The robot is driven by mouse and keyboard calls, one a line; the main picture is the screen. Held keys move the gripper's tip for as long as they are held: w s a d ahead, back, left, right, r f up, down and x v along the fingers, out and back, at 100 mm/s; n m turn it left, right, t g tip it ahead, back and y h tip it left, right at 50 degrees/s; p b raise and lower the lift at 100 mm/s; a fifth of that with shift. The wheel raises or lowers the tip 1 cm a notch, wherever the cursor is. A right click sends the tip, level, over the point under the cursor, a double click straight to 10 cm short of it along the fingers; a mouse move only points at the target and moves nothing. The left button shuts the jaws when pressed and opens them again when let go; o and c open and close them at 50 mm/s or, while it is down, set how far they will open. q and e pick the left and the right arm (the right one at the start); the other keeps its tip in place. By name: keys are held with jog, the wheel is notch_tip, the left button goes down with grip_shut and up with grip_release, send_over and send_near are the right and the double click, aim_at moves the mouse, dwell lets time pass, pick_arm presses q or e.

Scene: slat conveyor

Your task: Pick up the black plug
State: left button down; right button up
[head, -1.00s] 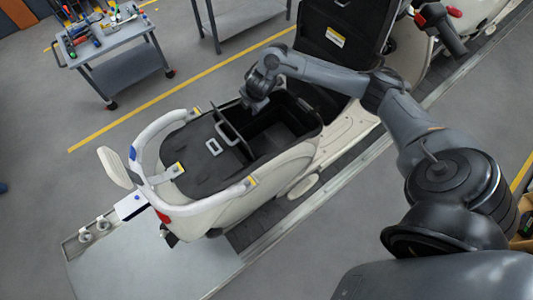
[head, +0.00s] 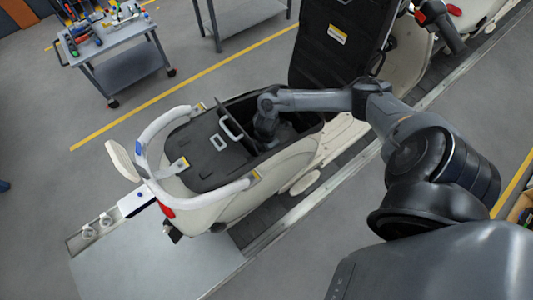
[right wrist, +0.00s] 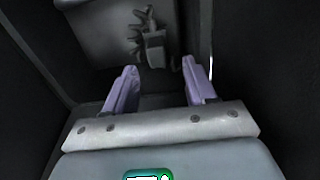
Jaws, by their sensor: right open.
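A dark plug-like piece (right wrist: 153,45) with several short prongs or leads shows ahead of my right gripper in the right wrist view; I take it for the black plug. My right gripper (right wrist: 159,68) is open, its two pale purple fingers apart with nothing held between them. The piece lies just beyond the fingertips, roughly between them. In the head view my right arm reaches down into the open under-seat compartment (head: 295,122) of the scooter, where the fingers and the plug are hidden. My left gripper is not in view.
Dark compartment walls stand close on both sides of my right gripper. A panel with a light handle (head: 229,126) is beside my wrist in the head view. The raised black seat (head: 325,60) stands behind. A tool cart (head: 120,48) is at the upper left.

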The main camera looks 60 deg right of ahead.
jog(key=shift+w+d+f, duration=0.1)
jog(key=shift+d+f, duration=0.05)
jog(key=shift+f, duration=1.2)
jog(key=shift+d+f, duration=0.1)
jog(key=shift+f, duration=1.2)
jog(key=shift+c, duration=0.3)
grip_shut()
